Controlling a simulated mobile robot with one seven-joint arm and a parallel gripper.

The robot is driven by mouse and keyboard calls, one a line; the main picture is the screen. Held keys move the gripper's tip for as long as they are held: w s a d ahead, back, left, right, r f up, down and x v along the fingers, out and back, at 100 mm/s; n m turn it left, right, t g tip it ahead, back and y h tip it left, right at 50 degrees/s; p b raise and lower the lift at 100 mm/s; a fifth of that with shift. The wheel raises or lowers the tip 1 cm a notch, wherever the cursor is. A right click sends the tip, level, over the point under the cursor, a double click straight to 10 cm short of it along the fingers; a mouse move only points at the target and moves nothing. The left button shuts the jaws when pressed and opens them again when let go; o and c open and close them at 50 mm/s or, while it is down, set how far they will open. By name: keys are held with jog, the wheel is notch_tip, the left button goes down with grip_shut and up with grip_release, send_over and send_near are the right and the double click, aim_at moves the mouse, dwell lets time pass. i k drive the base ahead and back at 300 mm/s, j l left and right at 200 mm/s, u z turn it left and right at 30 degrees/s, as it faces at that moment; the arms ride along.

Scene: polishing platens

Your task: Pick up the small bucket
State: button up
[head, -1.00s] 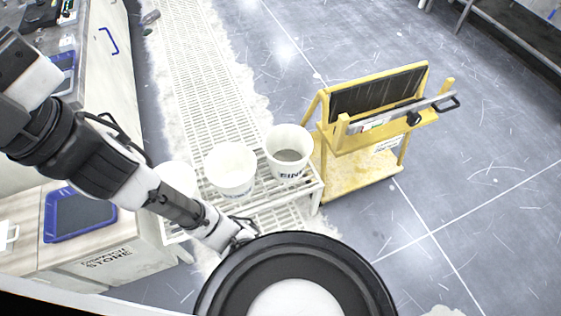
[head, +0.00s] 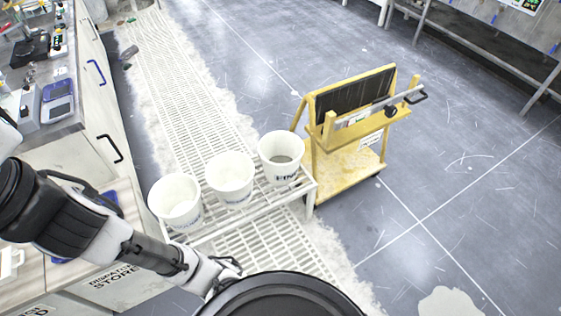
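Three white buckets stand upright in a row on a low white slatted rack (head: 250,213): a left bucket (head: 179,208), a middle bucket (head: 231,185) and a right bucket (head: 282,174). They look close in size, so I cannot tell which is the small one. The right bucket has dark lettering and greyish contents; the other two look pale inside. My gripper (head: 232,267) is at the bottom of the view, in front of the rack and apart from the buckets. Its fingers are small and partly hidden, so their opening is unclear.
A yellow wooden stand (head: 343,160) with a dark panel and a metal bar is close to the rack's right end. A counter with drawers (head: 92,100) runs along the left. White floor grating (head: 190,90) extends behind the rack. Grey floor at right is open.

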aim_at(280, 152)
jog(key=i+j+u, duration=0.15)
jog(key=i, duration=0.35)
jog(key=i+u, duration=0.2)
jog(key=i, duration=0.3)
